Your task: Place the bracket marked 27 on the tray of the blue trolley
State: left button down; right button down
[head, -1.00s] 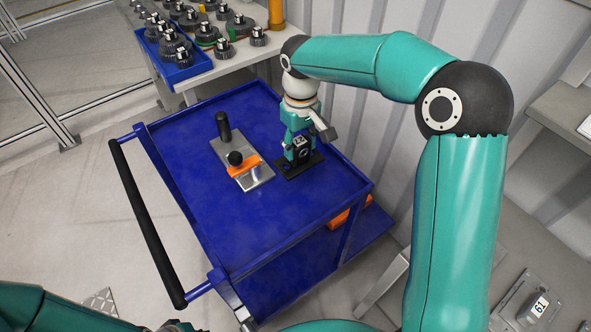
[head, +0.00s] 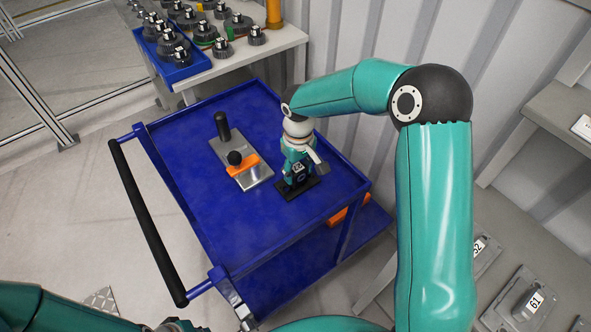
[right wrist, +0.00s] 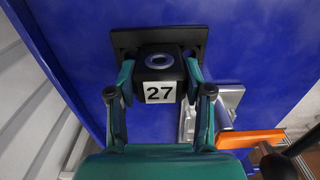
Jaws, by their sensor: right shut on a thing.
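The bracket marked 27 is a black block on a flat dark base plate (head: 284,193). Its label 27 faces the camera in the right wrist view (right wrist: 160,92). My right gripper (head: 297,172) is shut on the block from both sides, with teal fingers against it in the right wrist view (right wrist: 158,80). The bracket is upright at the right part of the tray (head: 235,215) of the blue trolley. I cannot tell whether its plate touches the tray or is just above it. Part of my left arm shows at the lower left; I cannot make out its gripper.
A grey metal plate (head: 262,176) with black knobs and an orange strip (head: 243,167) lies on the tray, left of the bracket. A table at the back holds a blue bin (head: 180,73) and several dark gears. Brackets marked 61 (head: 528,299) and 52 (head: 486,252) lie at lower right.

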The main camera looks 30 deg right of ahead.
aim_at(298, 168)
jog(key=shift+c, duration=2.3)
grip_release()
jog(key=shift+r, duration=0.1)
notch_tip(298, 168, up, 12)
jog(key=b, duration=0.1)
